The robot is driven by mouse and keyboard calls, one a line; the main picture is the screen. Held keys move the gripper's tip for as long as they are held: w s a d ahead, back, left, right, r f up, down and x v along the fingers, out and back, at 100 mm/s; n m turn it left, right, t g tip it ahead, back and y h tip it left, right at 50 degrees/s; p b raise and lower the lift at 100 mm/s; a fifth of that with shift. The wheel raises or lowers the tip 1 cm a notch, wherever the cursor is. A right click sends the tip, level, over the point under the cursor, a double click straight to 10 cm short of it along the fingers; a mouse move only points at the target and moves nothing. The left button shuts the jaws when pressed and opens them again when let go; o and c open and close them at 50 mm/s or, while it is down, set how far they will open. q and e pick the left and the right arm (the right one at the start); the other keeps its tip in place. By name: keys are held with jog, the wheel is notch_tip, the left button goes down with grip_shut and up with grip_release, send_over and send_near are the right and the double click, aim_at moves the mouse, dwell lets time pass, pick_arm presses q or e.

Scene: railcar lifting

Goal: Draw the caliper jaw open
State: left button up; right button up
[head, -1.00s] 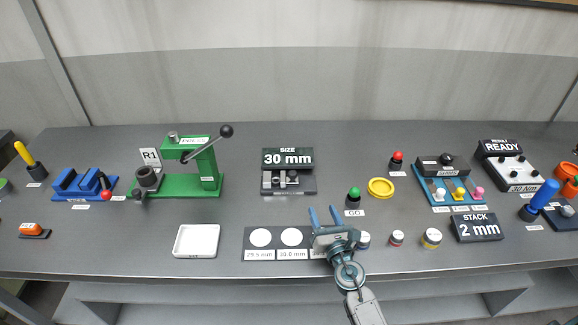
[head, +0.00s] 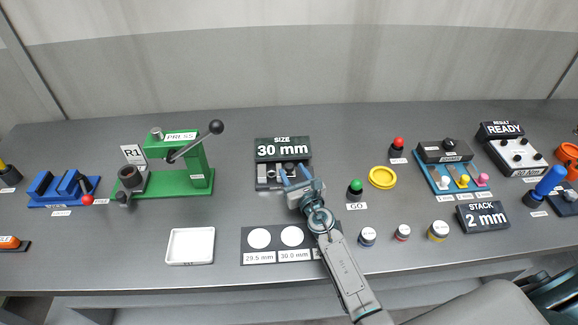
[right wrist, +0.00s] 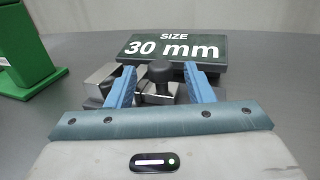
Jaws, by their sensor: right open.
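The caliper (head: 267,174) sits on the bench below a dark sign reading "SIZE 30 mm" (head: 283,149). In the right wrist view its metal jaw block (right wrist: 100,80) and a black round knob (right wrist: 160,71) show. My right gripper (head: 294,175) is open at the caliper's front right. In the right wrist view its two blue fingers (right wrist: 160,85) stand on either side of the knob, with visible gaps; whether they touch anything I cannot tell. The fingers and palm hide part of the caliper. My left gripper is not in view.
A green press (head: 200,165) stands to the left, with a white tray (head: 190,260) in front of it. A green GO button (head: 356,187) and a yellow ring (head: 382,177) are to the right. A labelled mat (head: 247,250) lies near the front edge.

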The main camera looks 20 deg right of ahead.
aim_at(291, 169)
jog(key=w, duration=0.3)
jog(key=shift+w+a, duration=0.1)
jog(key=shift+w, duration=0.1)
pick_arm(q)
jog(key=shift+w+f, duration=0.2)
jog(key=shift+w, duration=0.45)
pick_arm(e)
grip_shut()
